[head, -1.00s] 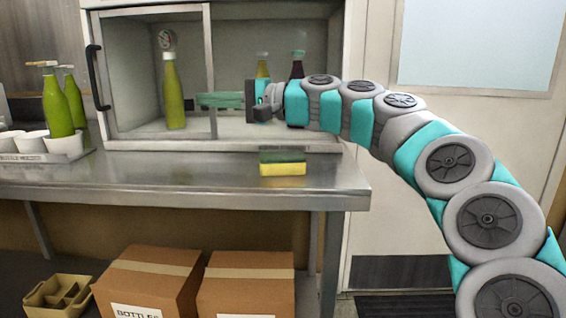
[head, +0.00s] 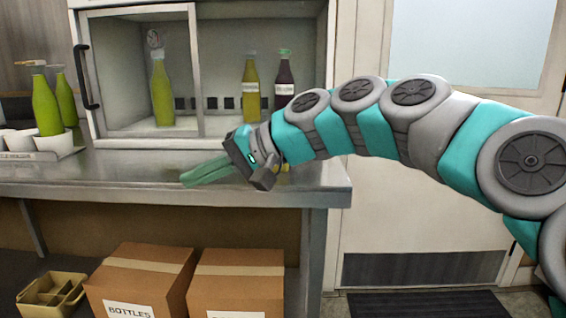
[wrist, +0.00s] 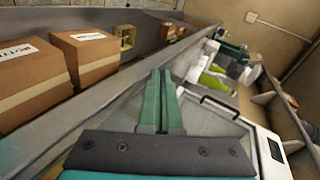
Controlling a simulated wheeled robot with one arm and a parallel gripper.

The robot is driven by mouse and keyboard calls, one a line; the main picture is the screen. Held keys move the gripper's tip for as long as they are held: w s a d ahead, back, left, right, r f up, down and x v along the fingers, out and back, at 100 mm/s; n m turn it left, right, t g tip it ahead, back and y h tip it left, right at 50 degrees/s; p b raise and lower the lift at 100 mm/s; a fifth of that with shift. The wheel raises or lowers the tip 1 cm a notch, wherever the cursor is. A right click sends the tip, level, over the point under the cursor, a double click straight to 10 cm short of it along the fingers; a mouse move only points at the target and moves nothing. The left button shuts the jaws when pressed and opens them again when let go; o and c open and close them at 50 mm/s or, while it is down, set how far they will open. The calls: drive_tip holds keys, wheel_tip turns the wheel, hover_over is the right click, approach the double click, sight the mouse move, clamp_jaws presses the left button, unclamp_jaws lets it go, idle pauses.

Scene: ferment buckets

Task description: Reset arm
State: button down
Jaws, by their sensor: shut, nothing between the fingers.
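My gripper (head: 184,179) is shut and empty, with its green fingers together. In the head view it reaches left from my arm, in front of the cabinet (head: 196,70) and over the front part of the steel bench (head: 110,180). In the wrist view my gripper (wrist: 158,75) points up the picture along the bench edge, with boxes to the left and the cabinet to the right. The sponge on the bench is mostly hidden behind my gripper; only a bit of yellow shows.
The cabinet holds a green bottle (head: 161,92), a yellow bottle (head: 250,88) and a dark bottle (head: 284,82). Green bottles (head: 46,108) stand in white cups at left. Cardboard boxes (head: 140,280) and a tan divided bin (head: 50,293) sit below the bench.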

drive_tip(key=s+d+f+g+h, duration=0.1)
drive_tip(key=s+d+f+h, duration=0.3)
drive_tip(key=s+d+f, duration=0.45)
drive_tip(key=s+d+f+h, duration=0.4)
drive_tip(key=s+d+f, duration=0.15)
drive_tip(key=f, duration=0.65)
drive_tip(key=s+d+f+g+h, duration=0.1)
drive_tip(key=s+d+f+h, duration=0.1)
drive_tip(key=s+d+f, duration=0.3)
drive_tip(key=s+d+f+g+h, duration=0.1)
drive_tip(key=s+d+f+h, duration=0.1)
drive_tip(key=s+d+f, duration=0.3)
drive_tip(key=s+d, duration=0.3)
drive_tip(key=d, duration=0.2)
drive_tip(key=shift+d+f+m+g+h, duration=0.2)
drive_tip(key=shift+f+m+g+h, duration=0.1)
drive_tip(key=shift+f, duration=0.05)
drive_tip(key=c, duration=1.5)
unclamp_jaws()
